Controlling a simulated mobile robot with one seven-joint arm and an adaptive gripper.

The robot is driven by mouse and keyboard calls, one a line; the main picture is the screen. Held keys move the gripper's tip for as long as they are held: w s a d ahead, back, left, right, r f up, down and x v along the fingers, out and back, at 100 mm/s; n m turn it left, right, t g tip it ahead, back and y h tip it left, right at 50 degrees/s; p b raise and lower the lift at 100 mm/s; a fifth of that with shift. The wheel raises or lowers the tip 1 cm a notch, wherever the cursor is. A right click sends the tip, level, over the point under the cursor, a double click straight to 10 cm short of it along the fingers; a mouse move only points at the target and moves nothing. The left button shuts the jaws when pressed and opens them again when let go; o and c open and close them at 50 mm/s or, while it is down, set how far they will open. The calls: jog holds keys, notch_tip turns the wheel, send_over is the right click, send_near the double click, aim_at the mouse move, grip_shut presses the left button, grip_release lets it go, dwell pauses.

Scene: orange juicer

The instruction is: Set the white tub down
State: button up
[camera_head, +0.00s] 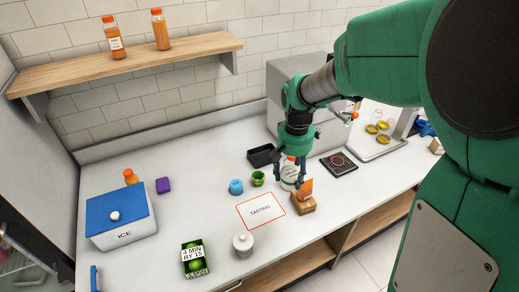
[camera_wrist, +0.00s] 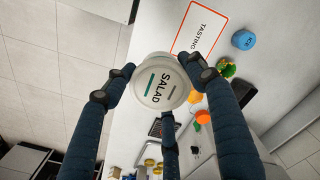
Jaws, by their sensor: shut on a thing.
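The white tub (camera_head: 288,174) is round, and its lid reads SALAD in the wrist view (camera_wrist: 160,80). My gripper (camera_head: 294,165) points down over the counter and is shut on the tub. In the wrist view my gripper (camera_wrist: 160,84) has fingers around the tub's rim. The fingers and a wooden block with an orange card hide part of the tub in the head view. I cannot tell whether its base touches the counter.
The TASTING mat (camera_head: 262,222) lies bare to the left of the tub. The wooden block (camera_head: 302,204) stands close in front. A green cup (camera_head: 258,179), blue item (camera_head: 236,187), black tray (camera_head: 263,155) and dark scale-like plate (camera_head: 339,163) are nearby. A white jar (camera_head: 243,245) stands at the front.

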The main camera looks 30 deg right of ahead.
jog(key=w+d, duration=0.5)
jog(key=w, duration=0.6)
jog(key=shift+w+d, duration=0.35)
jog(key=shift+w, duration=0.05)
jog(key=w+d, duration=0.1)
jog(key=w, duration=0.2)
jog(key=w+d+f, duration=0.1)
jog(key=w+d, duration=0.1)
jog(key=w, duration=0.1)
jog(key=w+d, duration=0.2)
jog(key=w, duration=0.1)
jog(key=shift+f, duration=0.35)
jog(key=w+d+f, duration=0.1)
jog(key=w+f, duration=0.1)
jog(key=w+d+f, duration=0.2)
jog(key=w+f, duration=0.1)
jog(key=w+d+f, duration=0.1)
jog(key=w+f, duration=0.1)
jog(key=f, duration=0.1)
jog(key=shift+w+d, duration=0.25)
jog(key=shift+d, duration=0.05)
notch_tip(320, 180, down, 14)
jog(key=b, duration=0.3)
jog(key=shift+f, duration=0.1)
jog(key=shift+f+b, duration=0.4)
jog(key=shift+f, duration=1.5)
